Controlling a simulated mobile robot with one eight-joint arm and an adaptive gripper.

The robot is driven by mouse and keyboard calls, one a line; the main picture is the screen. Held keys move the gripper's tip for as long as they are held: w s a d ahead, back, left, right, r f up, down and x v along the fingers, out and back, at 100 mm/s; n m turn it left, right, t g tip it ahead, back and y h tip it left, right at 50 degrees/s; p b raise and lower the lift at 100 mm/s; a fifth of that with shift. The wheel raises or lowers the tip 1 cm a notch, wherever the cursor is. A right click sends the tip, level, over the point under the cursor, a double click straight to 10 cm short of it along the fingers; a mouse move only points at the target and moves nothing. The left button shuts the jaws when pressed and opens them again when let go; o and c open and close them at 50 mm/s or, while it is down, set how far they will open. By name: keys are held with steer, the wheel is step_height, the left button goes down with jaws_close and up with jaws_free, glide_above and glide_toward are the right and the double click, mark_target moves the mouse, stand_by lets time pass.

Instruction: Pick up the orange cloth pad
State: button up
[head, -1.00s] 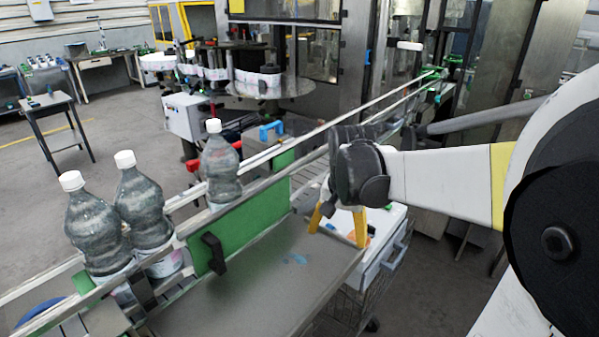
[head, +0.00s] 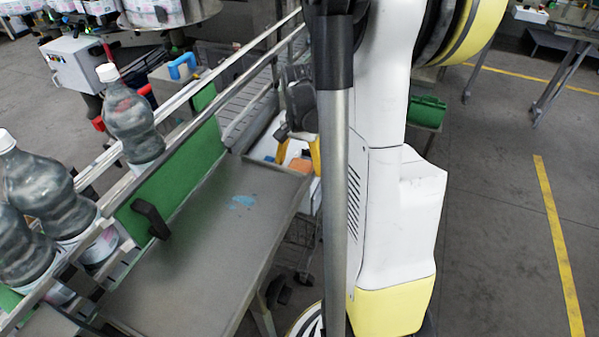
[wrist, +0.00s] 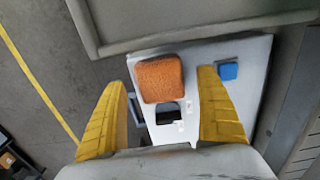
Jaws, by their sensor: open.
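The orange cloth pad (wrist: 159,79) lies on a white surface (wrist: 205,62) in the wrist view. In the head view my gripper (head: 299,150) hangs over the white cart top, and an orange patch of the pad (head: 299,165) shows between the fingers. My arm hides part of the cart there.
A blue block (wrist: 228,71) and a dark item (wrist: 168,113) lie near the pad. A grey metal table (head: 200,240) borders the cart. Large bottles (head: 130,115) stand along the conveyor, behind a green guard (head: 170,180). Open floor (head: 500,200) lies to the right.

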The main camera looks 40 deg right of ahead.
mark_target(304, 166)
steer(key=shift+f, duration=0.8)
steer(key=shift+r, duration=0.1)
steer(key=c, duration=1.2)
steer(key=shift+r, duration=0.1)
steer(key=shift+r, duration=0.35)
steer(key=r, duration=0.1)
steer(key=r+p, duration=0.1)
steer(key=r, duration=0.2)
steer(key=shift+s+d, duration=0.35)
steer(key=shift+s, duration=0.05)
steer(key=s+d+r, duration=0.2)
steer(key=s, duration=0.1)
steer(key=s+d+r+p, duration=0.1)
steer(key=s+d+r, duration=0.1)
steer(key=s+d+r+p, duration=0.1)
steer(key=s+d+r, duration=0.1)
steer(key=s, duration=0.1)
steer(key=shift+s, duration=0.35)
steer(key=shift+o, duration=0.4)
steer(key=shift+w, duration=0.1)
